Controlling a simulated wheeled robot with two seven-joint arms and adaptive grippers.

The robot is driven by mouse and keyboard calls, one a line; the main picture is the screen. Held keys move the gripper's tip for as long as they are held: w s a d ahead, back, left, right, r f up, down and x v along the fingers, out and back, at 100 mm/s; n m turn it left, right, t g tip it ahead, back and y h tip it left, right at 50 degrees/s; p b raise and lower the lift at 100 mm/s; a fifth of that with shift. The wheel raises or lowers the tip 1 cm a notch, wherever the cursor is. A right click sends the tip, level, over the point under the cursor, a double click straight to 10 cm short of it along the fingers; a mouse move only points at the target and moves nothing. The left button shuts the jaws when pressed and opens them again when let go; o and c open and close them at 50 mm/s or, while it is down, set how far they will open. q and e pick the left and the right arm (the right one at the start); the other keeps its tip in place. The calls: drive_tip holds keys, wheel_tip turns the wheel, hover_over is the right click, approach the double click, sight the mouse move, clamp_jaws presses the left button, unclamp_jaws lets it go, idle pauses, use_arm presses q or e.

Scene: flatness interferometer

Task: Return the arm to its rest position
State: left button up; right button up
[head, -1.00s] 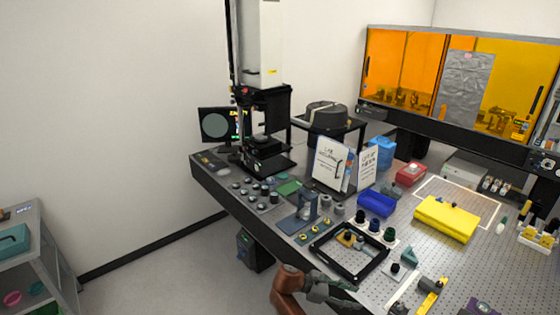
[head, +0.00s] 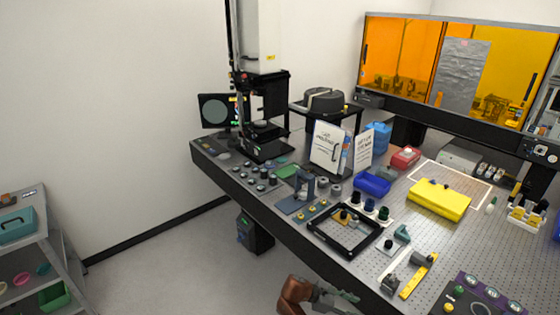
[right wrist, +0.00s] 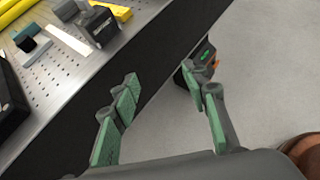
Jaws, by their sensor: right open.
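My right gripper (right wrist: 163,88) is open and empty in the right wrist view. Its green-padded fingers are apart, with the dark table side and grey floor behind them. In the head view the brown joint of my right arm and the right gripper (head: 345,299) show at the bottom edge, in front of the table's near edge; the gripper is partly cut off there. The worktable (head: 330,252) with a perforated top lies beyond it. My left gripper is not in view.
Near the table edge are a black square frame (head: 343,232), a dark block (head: 389,284), a yellow bar (head: 417,276) and a purple control box (head: 484,297). A dark unit (head: 255,234) stands under the table. A grey shelf (head: 62,245) is at left; the floor between is clear.

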drive_tip(key=s+d+f+m+y+b, duration=0.1)
drive_tip(key=s+d+f+m+y, duration=0.1)
drive_tip(key=s+f, duration=0.9)
drive_tip(key=s+d+f+m+y+b, duration=0.1)
drive_tip(key=s+f+y+b, duration=0.2)
drive_tip(key=f, duration=1.3)
drive_tip(key=s+d+f+m+y, duration=0.2)
drive_tip(key=s+f, duration=0.7)
drive_tip(key=f, duration=0.5)
use_arm(q)
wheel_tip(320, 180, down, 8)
drive_tip(key=b, duration=0.3)
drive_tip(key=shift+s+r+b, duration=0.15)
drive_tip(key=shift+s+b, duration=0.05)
drive_tip(key=shift+b, duration=0.1)
use_arm(e)
drive_tip(key=s+f+m+y, duration=0.1)
drive_tip(key=s+f+m, duration=0.2)
drive_tip(key=s, duration=0.8)
drive_tip(key=s+d+f+m+t+y, duration=0.1)
drive_tip(key=s+f+m, duration=0.3)
drive_tip(key=s+f, duration=0.4)
drive_tip(key=s+f+m+y, duration=0.3)
drive_tip(key=s+f, duration=0.2)
drive_tip(key=s, duration=1)
drive_tip(key=shift+s+d+f+m, duration=0.15)
drive_tip(key=shift+s+d+m, duration=0.1)
drive_tip(key=shift+m, duration=0.15)
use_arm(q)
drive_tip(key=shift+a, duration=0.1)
